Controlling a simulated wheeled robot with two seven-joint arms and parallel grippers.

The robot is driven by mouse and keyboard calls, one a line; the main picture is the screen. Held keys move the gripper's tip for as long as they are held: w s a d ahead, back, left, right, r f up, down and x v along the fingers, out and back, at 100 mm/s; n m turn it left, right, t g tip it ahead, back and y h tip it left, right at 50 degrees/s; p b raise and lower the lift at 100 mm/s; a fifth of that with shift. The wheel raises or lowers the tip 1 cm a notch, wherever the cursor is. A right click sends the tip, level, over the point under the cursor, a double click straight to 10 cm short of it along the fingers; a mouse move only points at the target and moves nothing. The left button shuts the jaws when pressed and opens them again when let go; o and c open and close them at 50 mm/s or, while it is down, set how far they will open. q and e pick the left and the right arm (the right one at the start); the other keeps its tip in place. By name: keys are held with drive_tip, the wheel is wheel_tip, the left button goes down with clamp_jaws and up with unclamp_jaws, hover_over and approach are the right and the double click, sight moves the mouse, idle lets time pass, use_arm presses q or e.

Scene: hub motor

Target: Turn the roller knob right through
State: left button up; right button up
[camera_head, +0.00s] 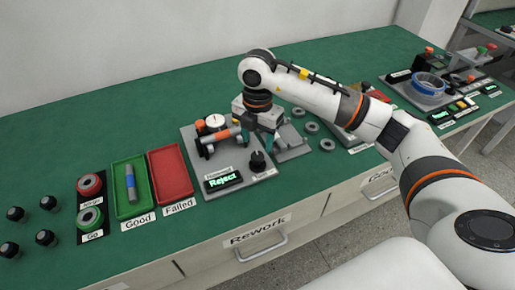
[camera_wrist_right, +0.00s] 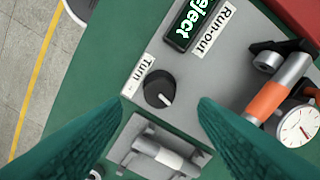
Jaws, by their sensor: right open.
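The roller knob (camera_head: 257,161) is a black round knob on the grey run-out fixture plate (camera_head: 215,194). My right gripper (camera_head: 260,142) is above the fixture, just behind the knob in the head view. In the wrist view its two teal fingers are spread and empty (camera_wrist_right: 160,104), with the knob showing between and beyond their tips. No contact with the knob shows. My left gripper is out of view.
The fixture's display (camera_head: 223,181) reads "Reject". A dial gauge (camera_head: 215,122) and an orange-banded shaft (camera_wrist_right: 278,87) sit beside it. A green tray (camera_head: 121,197) holding a part and an empty red tray (camera_head: 170,172) stand left. Grey rings (camera_head: 312,127) lie right.

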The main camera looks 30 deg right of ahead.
sight(258, 154)
wheel_tip(258, 154, up, 7)
idle(0.3)
